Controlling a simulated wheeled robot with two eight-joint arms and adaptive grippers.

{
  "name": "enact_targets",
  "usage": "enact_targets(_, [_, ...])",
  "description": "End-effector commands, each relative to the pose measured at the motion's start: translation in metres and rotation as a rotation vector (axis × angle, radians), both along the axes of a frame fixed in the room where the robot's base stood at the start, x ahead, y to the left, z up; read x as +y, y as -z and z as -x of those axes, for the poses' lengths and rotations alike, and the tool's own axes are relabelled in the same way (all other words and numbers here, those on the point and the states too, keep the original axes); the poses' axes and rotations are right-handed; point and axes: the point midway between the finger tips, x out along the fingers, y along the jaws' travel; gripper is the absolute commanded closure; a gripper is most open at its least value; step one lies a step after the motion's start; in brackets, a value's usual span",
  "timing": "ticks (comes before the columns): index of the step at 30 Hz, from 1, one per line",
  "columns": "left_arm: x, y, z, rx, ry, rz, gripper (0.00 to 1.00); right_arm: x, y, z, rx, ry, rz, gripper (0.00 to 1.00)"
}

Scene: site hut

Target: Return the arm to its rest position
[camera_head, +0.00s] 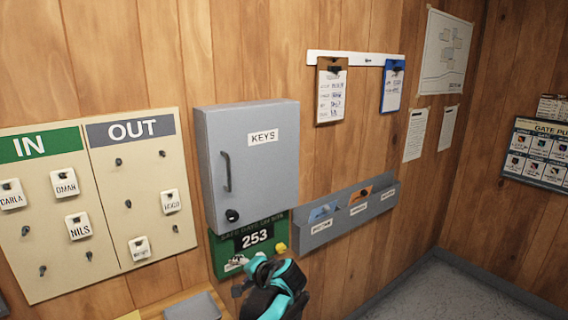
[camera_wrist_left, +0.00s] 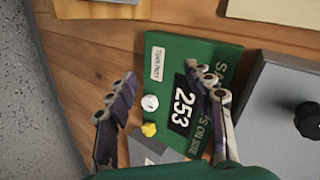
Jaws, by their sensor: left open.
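My left gripper (camera_head: 250,274), black and teal, is at the bottom middle of the head view, in front of the wall just below the green counter board (camera_head: 256,246) reading 253. In the left wrist view the two fingers of the left gripper (camera_wrist_left: 162,90) are spread apart with nothing held between them. Behind them that view shows the green board (camera_wrist_left: 215,62) turned on its side, with a white knob (camera_wrist_left: 150,102) and a yellow knob (camera_wrist_left: 149,129). The fingers overlap the board in the picture; I cannot tell the exact gap. My right gripper is not in view.
A grey key cabinet (camera_head: 240,165), shut, hangs above the board. A grey wall pocket rack (camera_head: 346,213) is to its right and an IN/OUT tag board (camera_head: 100,215) to its left. A grey tray (camera_head: 192,308) sits below. Floor (camera_head: 450,292) is clear at lower right.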

Motion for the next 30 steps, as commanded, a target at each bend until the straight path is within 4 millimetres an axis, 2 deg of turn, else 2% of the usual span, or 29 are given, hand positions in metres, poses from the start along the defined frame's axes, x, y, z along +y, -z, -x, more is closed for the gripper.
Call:
enact_targets(1, [0.017,-0.005,0.023,0.012,-0.021,0.060,0.48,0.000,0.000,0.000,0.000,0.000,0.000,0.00])
enact_targets(3, [0.033,-0.007,0.053,0.028,-0.044,0.147,0.48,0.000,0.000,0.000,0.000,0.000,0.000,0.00])
enact_targets(9, [0.064,-0.001,0.143,0.052,-0.117,0.399,0.48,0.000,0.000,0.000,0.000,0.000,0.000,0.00])
enact_targets(15, [0.073,0.020,0.232,0.043,-0.194,0.656,0.48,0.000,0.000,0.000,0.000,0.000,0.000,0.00])
enact_targets(18, [0.070,0.034,0.268,0.030,-0.229,0.773,0.48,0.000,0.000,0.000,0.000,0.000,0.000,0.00])
enact_targets(21, [0.065,0.047,0.293,0.015,-0.256,0.865,0.48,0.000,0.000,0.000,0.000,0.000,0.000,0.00])
enact_targets(24, [0.061,0.055,0.308,0.003,-0.274,0.927,0.48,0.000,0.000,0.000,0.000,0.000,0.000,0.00])
enact_targets(30, [0.058,0.061,0.316,-0.005,-0.284,0.967,0.48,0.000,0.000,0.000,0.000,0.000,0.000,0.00])
